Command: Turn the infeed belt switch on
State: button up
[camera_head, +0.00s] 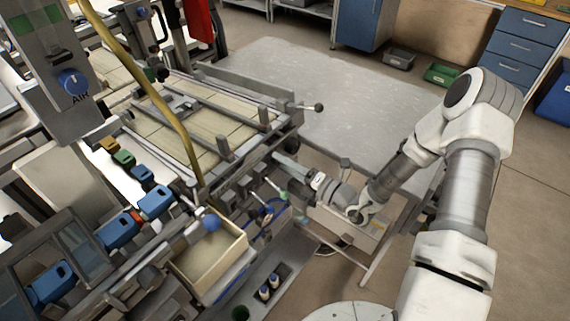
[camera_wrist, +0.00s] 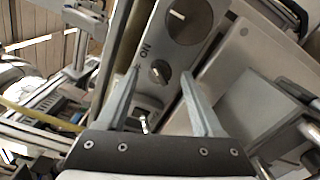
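In the wrist view, a small dark round knob (camera_wrist: 160,72) with a pale pointer line sits on a grey panel (camera_wrist: 150,38), with the lettering "ON" beside it. A larger dark knob (camera_wrist: 189,20) with a pale mark is above it. I cannot read which one is the infeed belt switch. My gripper (camera_wrist: 161,74) is open and empty, its two fingers on either side of the small knob in the picture. Contact cannot be told. In the head view, my gripper (camera_head: 280,160) is at the machine's right side; the knobs are not discernible there.
A small metal lever (camera_wrist: 143,122) shows between the finger bases in the wrist view. The head view shows the belt machine (camera_head: 190,135), a bin (camera_head: 205,255) with a blue ball-like knob (camera_head: 211,223) over it, and a yellow hose (camera_head: 160,105).

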jog(key=v, duration=1.7)
jog(key=shift+s+d, duration=0.2)
jog(key=s+a+r+n+g+h, duration=0.25)
jog(key=s+r+n+g, duration=0.2)
jog(key=n, duration=0.35)
jog(key=s+a+r+n+g+h+p, duration=0.1)
jog(key=s+a+r+n+g, duration=0.3)
jog(key=n, duration=0.5)
jog(key=s+a+r+n+g+h, duration=0.1)
jog(key=s+r+n+g+h, duration=0.2)
jog(key=r+n, duration=0.4)
jog(key=s+d+r+n+t+h+p, duration=0.1)
jog(key=d+r+n+t+h, duration=0.5)
jog(key=r+n, duration=0.6)
jog(key=s+d+n+h, duration=0.1)
jog(key=n, duration=0.2)
jog(key=shift+d+n+h, duration=0.3)
jog(key=shift+d+h, duration=0.05)
